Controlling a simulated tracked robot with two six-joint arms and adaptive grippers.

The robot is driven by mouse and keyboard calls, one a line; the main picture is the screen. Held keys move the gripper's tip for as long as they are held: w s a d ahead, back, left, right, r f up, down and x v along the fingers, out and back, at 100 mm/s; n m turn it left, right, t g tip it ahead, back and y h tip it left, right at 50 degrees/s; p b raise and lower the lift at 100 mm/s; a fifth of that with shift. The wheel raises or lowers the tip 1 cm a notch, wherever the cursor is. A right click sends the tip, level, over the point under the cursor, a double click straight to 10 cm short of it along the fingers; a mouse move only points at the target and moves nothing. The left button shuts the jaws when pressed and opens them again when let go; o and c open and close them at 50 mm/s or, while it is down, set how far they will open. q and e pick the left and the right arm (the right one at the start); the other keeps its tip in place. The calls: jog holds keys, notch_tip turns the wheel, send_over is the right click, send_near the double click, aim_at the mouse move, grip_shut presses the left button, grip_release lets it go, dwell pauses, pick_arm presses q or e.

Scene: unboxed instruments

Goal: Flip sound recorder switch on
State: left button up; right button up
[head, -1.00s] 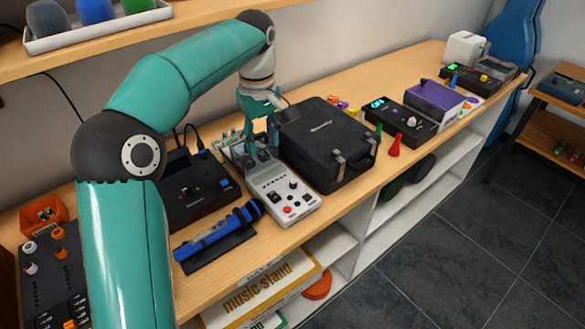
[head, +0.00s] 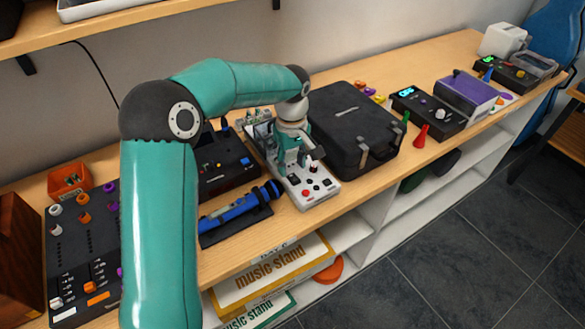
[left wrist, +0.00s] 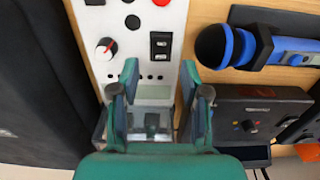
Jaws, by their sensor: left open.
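The sound recorder (head: 318,192) is a white, slim device on the wooden shelf top, with knobs, buttons and a small display. In the left wrist view its white panel (left wrist: 125,62) shows a red-and-white knob (left wrist: 105,48) and a black two-part rocker switch (left wrist: 160,45). I cannot tell the switch's position. My left gripper (head: 292,163) is over the middle of the recorder, pointing down. In the left wrist view its open, empty fingers (left wrist: 159,75) are either side of the display area, with the switch just beyond the fingertips. My right gripper is not in view.
A black case (head: 352,120) stands close to the recorder's right. A blue microphone (head: 235,208) on a dark stand and a black device (head: 225,170) are to its left. Red and green cones (head: 421,136) stand beyond the case. The shelf's front edge is just in front of the recorder.

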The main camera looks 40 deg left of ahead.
aim_at(294, 178)
pick_arm(q)
jog(key=shift+f, duration=1.25)
grip_shut()
